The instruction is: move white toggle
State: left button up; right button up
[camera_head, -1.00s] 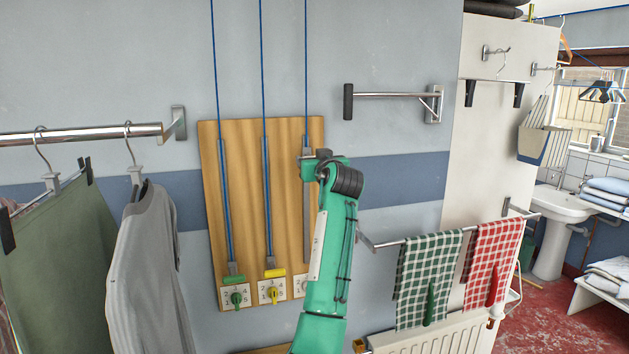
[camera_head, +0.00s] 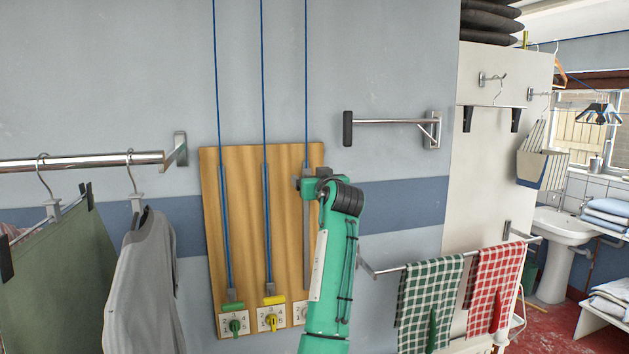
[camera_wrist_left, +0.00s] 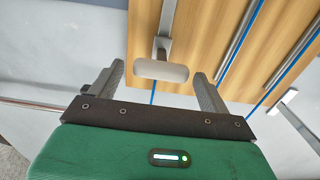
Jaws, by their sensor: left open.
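The white toggle (camera_wrist_left: 160,71) shows in the left wrist view as a pale rounded bar at the end of a grey metal track. My left gripper (camera_wrist_left: 158,78) is open, with one finger on each side of the toggle; I cannot tell whether either touches it. In the head view my left gripper (camera_head: 312,182) is at the upper part of the third track on the wooden board (camera_head: 246,220) and hides the toggle. The green toggle (camera_head: 233,304) and yellow toggle (camera_head: 273,299) sit low on the other two tracks. My right gripper is not in view.
Blue cords run up the wall from the board. A grey shirt (camera_head: 152,285) and green cloth (camera_head: 68,275) hang at left. A wall bracket (camera_head: 390,121) sits at upper right. Checked towels (camera_head: 430,290) hang on a rail to the right.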

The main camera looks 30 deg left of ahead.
pick_arm(q)
jog(key=b+v, duration=0.6)
jog(key=v, duration=0.7)
jog(key=shift+s+d, duration=0.25)
jog(key=shift+s, duration=0.05)
